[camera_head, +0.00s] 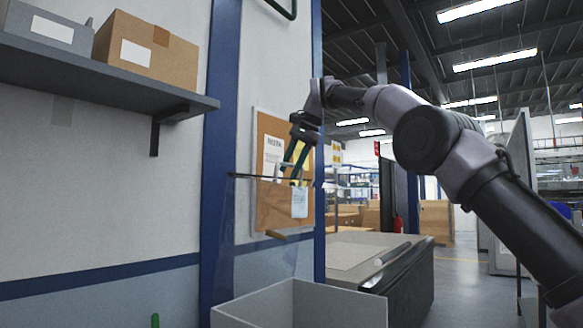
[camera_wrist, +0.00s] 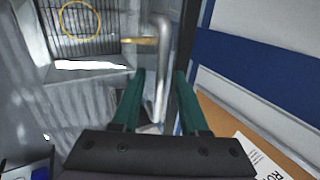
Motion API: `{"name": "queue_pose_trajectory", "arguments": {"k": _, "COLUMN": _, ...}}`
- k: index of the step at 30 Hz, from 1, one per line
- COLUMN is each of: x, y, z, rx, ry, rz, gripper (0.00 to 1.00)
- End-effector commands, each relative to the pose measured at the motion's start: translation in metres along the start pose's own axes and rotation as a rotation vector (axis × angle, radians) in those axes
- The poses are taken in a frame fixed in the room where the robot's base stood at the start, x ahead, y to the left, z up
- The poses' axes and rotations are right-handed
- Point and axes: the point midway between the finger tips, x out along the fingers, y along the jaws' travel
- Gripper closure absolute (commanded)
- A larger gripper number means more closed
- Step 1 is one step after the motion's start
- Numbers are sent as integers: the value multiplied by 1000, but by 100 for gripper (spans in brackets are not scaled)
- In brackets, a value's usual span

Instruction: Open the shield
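The shield (camera_head: 255,212) looks like a clear panel with a dark top edge, standing in front of the blue post and notice board in the head view. A short tan bar (camera_head: 276,235), perhaps its handle, shows on it below my gripper. My gripper (camera_head: 290,178) is at the panel's top edge, fingers pointing down. In the wrist view my gripper (camera_wrist: 160,76) has its two green fingers apart. A bent grey tube (camera_wrist: 163,60) appears between them, and a tan bar (camera_wrist: 140,41) ends beside it. I cannot tell whether either finger touches anything.
A grey open box (camera_head: 340,305) stands below the panel. A shelf (camera_head: 90,75) with a cardboard box (camera_head: 148,50) juts from the wall at left. A notice board (camera_head: 270,200) is behind my gripper. A grey bench (camera_head: 365,262) stands at right. A yellow ring (camera_wrist: 80,19) shows over a grille.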

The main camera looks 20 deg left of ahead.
Motion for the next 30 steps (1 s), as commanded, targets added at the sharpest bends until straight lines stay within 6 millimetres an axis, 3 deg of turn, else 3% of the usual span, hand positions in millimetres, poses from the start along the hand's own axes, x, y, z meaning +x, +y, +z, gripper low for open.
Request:
{"name": "queue_pose_trajectory", "arguments": {"k": 14, "x": -31, "y": 0, "z": 0, "rx": 0, "ry": 1, "rz": -2, "gripper": 56}}
{"name": "queue_pose_trajectory", "arguments": {"k": 26, "x": -42, "y": 20, "z": 0, "rx": 0, "ry": -1, "rz": 1, "gripper": 56}}
{"name": "queue_pose_trajectory", "arguments": {"k": 30, "x": -52, "y": 36, "z": 0, "rx": 2, "ry": 0, "rz": 0, "gripper": 56}}
